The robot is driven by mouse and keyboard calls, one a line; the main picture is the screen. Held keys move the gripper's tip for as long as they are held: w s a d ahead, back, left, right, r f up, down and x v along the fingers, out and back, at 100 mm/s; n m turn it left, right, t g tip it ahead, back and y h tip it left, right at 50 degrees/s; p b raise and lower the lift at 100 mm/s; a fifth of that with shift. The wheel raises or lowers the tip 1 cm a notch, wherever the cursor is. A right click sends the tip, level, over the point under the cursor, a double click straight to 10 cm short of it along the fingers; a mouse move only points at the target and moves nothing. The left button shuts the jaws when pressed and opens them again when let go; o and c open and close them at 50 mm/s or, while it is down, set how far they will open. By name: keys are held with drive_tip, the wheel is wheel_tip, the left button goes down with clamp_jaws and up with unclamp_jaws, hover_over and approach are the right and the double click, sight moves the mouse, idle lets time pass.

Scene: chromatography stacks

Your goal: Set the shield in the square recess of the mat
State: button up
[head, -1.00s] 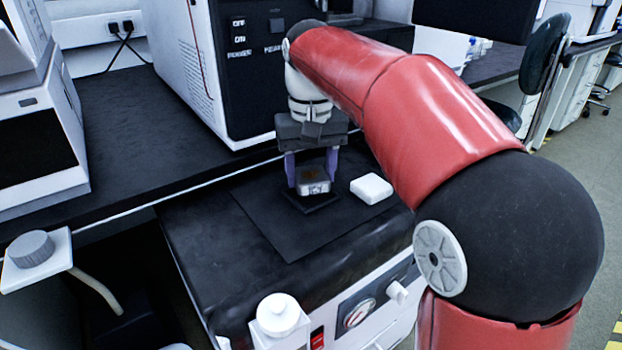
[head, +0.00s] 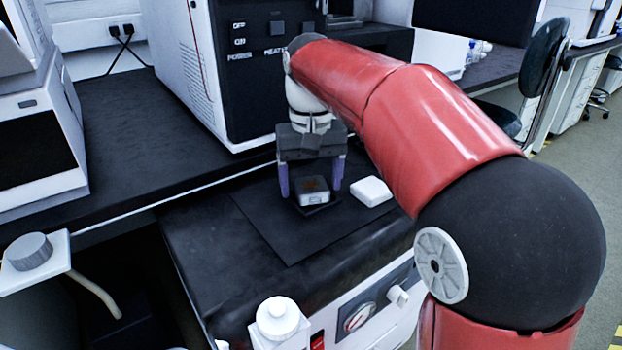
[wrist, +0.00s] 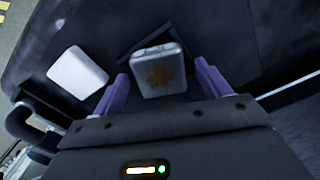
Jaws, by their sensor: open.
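The shield (head: 314,191) appears to be the small pale-grey block with a rusty-brown patch on top; it also shows in the wrist view (wrist: 158,72). It stands over the dark square frame of the recess (head: 322,209), which lies on the black mat (head: 268,218). The frame's edge shows beside the block in the wrist view (wrist: 136,43). The block looks turned relative to the frame, and I cannot tell whether it sits fully down inside. My gripper (head: 312,192) is open, its purple fingers on either side of the block with gaps between; the wrist view shows both fingers (wrist: 164,78).
A white rounded block (head: 371,191) lies close to the right of my gripper. A white-capped bottle (head: 277,318) stands at the front edge. A large white and black instrument (head: 240,80) rises behind. The mat's left and front parts are clear.

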sight(311, 184)
wheel_tip(311, 184, up, 12)
drive_tip(key=p, duration=0.3)
drive_tip(key=s+d+f+m+t, duration=0.1)
drive_tip(key=s+d+f+t, duration=0.3)
drive_tip(key=s+d, duration=0.6)
drive_tip(key=s+d+f+m+t, duration=0.1)
drive_tip(key=s+d+f, duration=0.2)
drive_tip(key=s+f, duration=0.7)
wheel_tip(311, 184, down, 3)
drive_tip(key=shift+d+f+t, duration=0.15)
drive_tip(key=shift+d+t, duration=0.15)
drive_tip(key=shift+d, duration=0.05)
